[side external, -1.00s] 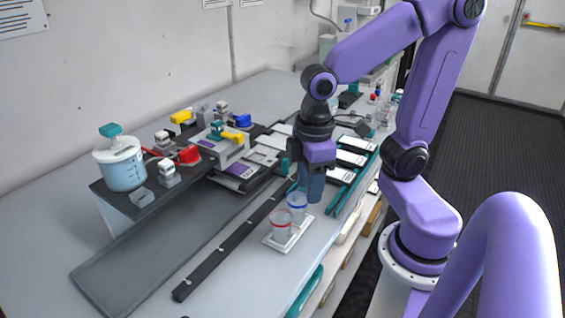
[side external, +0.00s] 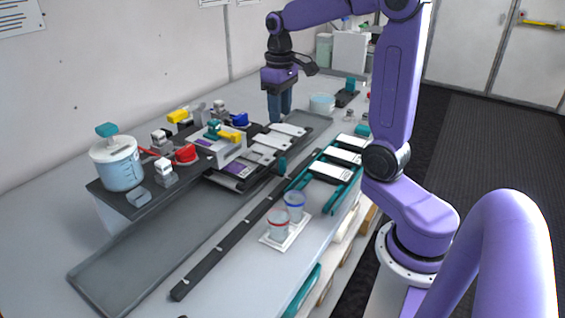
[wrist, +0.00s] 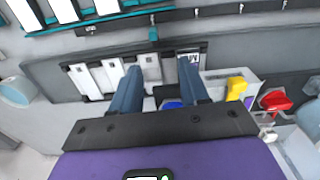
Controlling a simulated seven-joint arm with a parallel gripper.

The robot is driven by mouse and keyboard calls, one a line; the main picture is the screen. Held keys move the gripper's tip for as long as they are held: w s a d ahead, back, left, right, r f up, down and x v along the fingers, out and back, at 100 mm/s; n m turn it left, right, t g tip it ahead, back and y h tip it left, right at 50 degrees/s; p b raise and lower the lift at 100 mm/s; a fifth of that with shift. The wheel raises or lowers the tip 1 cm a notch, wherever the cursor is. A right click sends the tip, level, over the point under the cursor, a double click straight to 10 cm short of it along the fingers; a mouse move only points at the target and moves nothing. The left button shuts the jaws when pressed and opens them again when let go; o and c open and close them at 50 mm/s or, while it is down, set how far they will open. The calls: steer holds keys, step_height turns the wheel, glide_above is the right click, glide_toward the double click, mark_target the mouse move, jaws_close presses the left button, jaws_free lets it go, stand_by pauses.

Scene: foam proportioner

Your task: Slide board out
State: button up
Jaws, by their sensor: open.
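Several flat boards lie side by side in a dark tray (side external: 318,125) beside the foam proportioner (side external: 222,145). White boards (side external: 288,129) are at the far end, a greyer one (side external: 258,153) nearer the machine, and a dark-ended one with a printed label (side external: 238,170) is at its edge. In the wrist view the labelled board (wrist: 189,68) is near the right finger. A grey-white board (wrist: 150,67) shows between the fingers. My gripper (side external: 280,118) is open and empty, pointing down at the tray's far end. Its blue fingers (wrist: 160,85) appear above the boards; their height is unclear.
A teal rack (side external: 335,170) with white boards stands at the right. Red-rimmed and blue-rimmed cups (side external: 278,225) are on a white plate in front. A dark rail (side external: 230,240) runs along the table.

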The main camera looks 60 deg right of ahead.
mark_target(283, 158)
steer(key=shift+m, duration=0.3)
steer(key=f, duration=0.5)
steer(key=d+f, duration=0.1)
steer(key=f, duration=1.1)
steer(key=shift+w+d, duration=0.15)
steer(key=shift+d, duration=0.05)
steer(key=shift+d, duration=0.1)
jaws_close()
